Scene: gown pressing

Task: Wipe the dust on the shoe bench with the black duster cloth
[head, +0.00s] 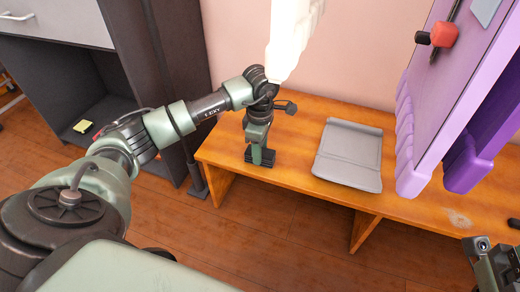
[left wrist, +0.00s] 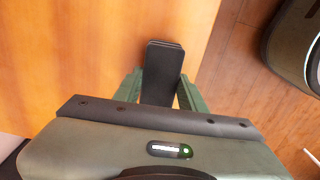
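The shoe bench (head: 290,125) is a long orange-brown wooden bench along the pink wall. A pale, dusty-looking patch (head: 457,218) lies on its top toward the right. My left gripper (head: 262,155) points down at the bench's left end. In the left wrist view, its green fingers (left wrist: 162,92) flank a black block-like piece closely on both sides; I take this for the black duster cloth (left wrist: 164,65). The cloth (head: 262,159) shows at the fingertips in the head view, at or just above the wood. Part of my right arm's end (head: 487,262) shows at the lower right; its fingers are not clear.
A grey folded item (head: 348,155) lies mid-bench, right of my left gripper. A large purple panel-like object (head: 440,110) with a red-and-black knob (head: 442,35) overhangs the right side. A dark open cabinet (head: 120,75) stands at left. A small dark thing (head: 514,222) sits at the right edge.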

